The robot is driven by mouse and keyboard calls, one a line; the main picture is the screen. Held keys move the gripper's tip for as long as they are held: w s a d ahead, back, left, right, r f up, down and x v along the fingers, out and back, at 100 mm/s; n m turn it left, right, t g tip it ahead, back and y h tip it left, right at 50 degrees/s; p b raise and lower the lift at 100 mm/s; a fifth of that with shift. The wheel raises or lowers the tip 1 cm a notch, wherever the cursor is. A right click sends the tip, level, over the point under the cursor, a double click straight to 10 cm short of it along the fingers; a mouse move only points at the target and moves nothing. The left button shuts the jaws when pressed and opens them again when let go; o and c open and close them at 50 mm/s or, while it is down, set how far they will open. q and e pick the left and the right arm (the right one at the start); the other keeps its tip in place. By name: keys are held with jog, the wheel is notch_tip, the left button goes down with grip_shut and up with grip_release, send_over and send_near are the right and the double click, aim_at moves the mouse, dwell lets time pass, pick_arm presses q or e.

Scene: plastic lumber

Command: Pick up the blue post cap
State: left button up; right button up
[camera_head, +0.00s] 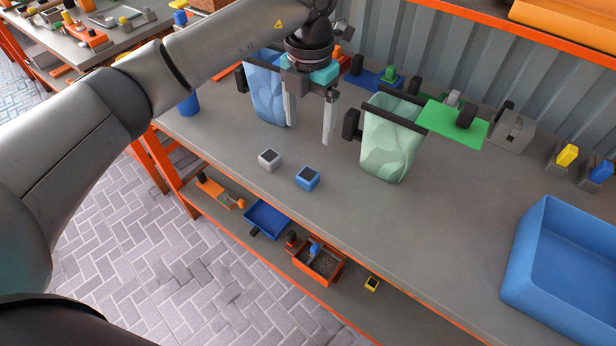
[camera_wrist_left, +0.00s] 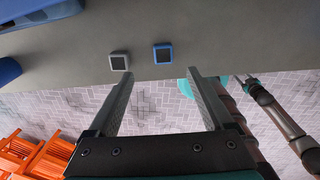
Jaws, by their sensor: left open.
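The blue post cap (camera_head: 307,178) is a small blue block with a dark square top, lying on the grey workbench near its front edge. It also shows in the left wrist view (camera_wrist_left: 163,53), beyond the fingertips and between their lines. A similar grey cap (camera_head: 269,159) lies to its left, apart from it, and shows in the left wrist view (camera_wrist_left: 119,61). My left gripper (camera_head: 309,133) is open and empty, fingers pointing down, above the bench and farther back than the blue cap.
The grey workbench (camera_head: 430,240) is clear in front and to the right. A blue bag (camera_head: 265,90) and a pale green bag (camera_head: 388,145) flank my left gripper. A large blue bin (camera_head: 565,265) stands at the right. A lower shelf holds a blue tray (camera_head: 267,219) and an orange box (camera_head: 320,265).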

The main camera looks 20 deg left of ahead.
pick_arm(q)
send_over(309, 173)
jog(key=f, duration=0.8)
jog(key=shift+w+b, duration=0.3)
jog(key=shift+b, duration=0.1)
jog(key=f, duration=0.5)
jog(key=shift+s+f+b, duration=0.1)
jog(key=shift+s+b, duration=0.2)
jog(key=shift+b, duration=0.05)
grip_shut()
